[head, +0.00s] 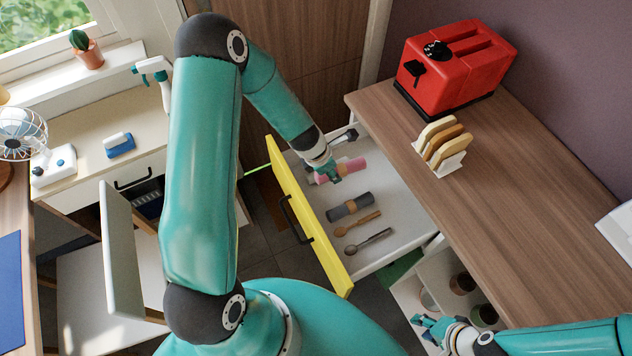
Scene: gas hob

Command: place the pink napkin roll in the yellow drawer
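The yellow drawer (286,210) is pulled open below the wooden counter, its pale inside showing. The pink napkin roll (352,165) is at the far part of the drawer, with a tan band near its middle. My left gripper (334,174) reaches down over the roll and covers part of it. Its fingers are small and partly hidden, so I cannot tell whether they hold the roll, or whether the roll touches the drawer floor. My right gripper (422,326) is low at the right, apart from the drawer, with its fingers spread and nothing between them.
The drawer also holds a grey napkin roll (350,206), a wooden spoon (358,223) and a metal spoon (368,242). A red toaster (455,65) and a toast rack (452,162) stand on the counter (490,215). Pots (462,284) sit on a shelf below.

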